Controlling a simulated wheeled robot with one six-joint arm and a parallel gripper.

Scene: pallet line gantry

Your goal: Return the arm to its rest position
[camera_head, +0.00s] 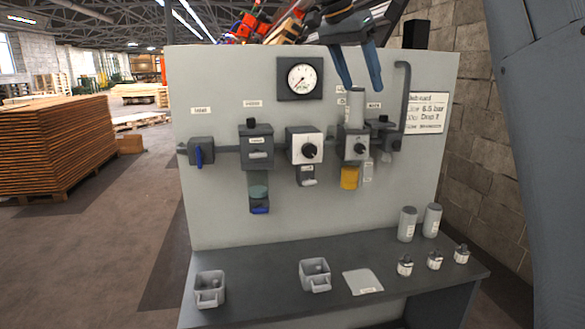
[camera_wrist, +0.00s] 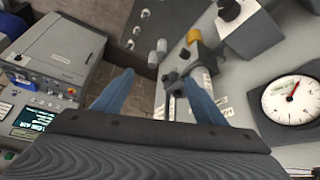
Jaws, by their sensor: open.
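My gripper (camera_head: 357,68) is open and empty in the head view, with two blue fingers pointing down in front of the upper right of the grey panel (camera_head: 225,85). In the wrist view, my gripper (camera_wrist: 158,92) shows its blue fingers spread apart with nothing between them. The panel carries a pressure gauge (camera_head: 302,77) and several pneumatic units in a row. The gauge also shows at the right of the wrist view (camera_wrist: 290,100). A unit with a yellow part (camera_head: 349,178) sits below the fingers. I cannot tell how near the fingers are to the panel.
A grey bench (camera_head: 240,306) below the panel holds two small bins (camera_head: 210,290), (camera_head: 315,275), a flat pad (camera_head: 362,282), two cylinders (camera_head: 407,224) and several small bottles (camera_head: 405,265). Stacked boards (camera_head: 50,147) stand left. A control cabinet (camera_wrist: 55,60) shows in the wrist view.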

